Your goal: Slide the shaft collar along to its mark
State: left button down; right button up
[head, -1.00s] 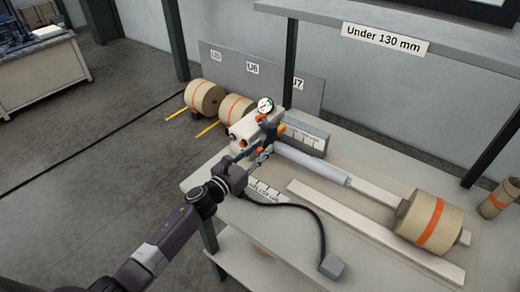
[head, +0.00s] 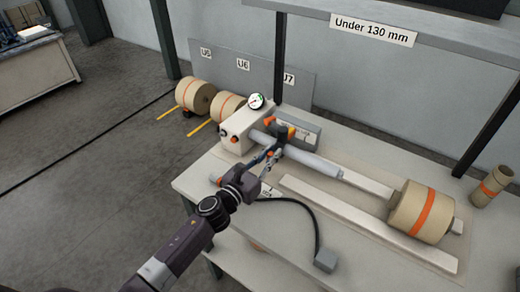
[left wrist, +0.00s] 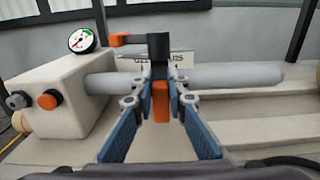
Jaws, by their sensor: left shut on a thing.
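The shaft collar (head: 279,131) is a dark ring with orange parts around the grey shaft (head: 313,162). It stands a short way out from the white housing (head: 239,131). In the left wrist view the collar (left wrist: 158,47) shows as a black block over the shaft (left wrist: 225,76), with an orange lever to its left and an orange tab below. My left gripper (head: 270,154) is at the collar's near side, its blue fingers (left wrist: 160,104) shut on the collar at the orange tab. I cannot make out the mark on the shaft. My right gripper is not in view.
A dial gauge (head: 256,101) tops the housing. A grey labelled block (head: 307,134) stands behind the shaft. A large kraft roll (head: 424,212) lies to the right on the table. A black cable (head: 316,222) runs to a small grey box (head: 325,261) near the front edge.

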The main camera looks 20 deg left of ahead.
pick_arm(q)
jog(key=shift+a, duration=0.15)
jog(key=c, duration=1.9)
grip_release()
jog(key=v, duration=1.2)
jog(key=shift+r, duration=0.1)
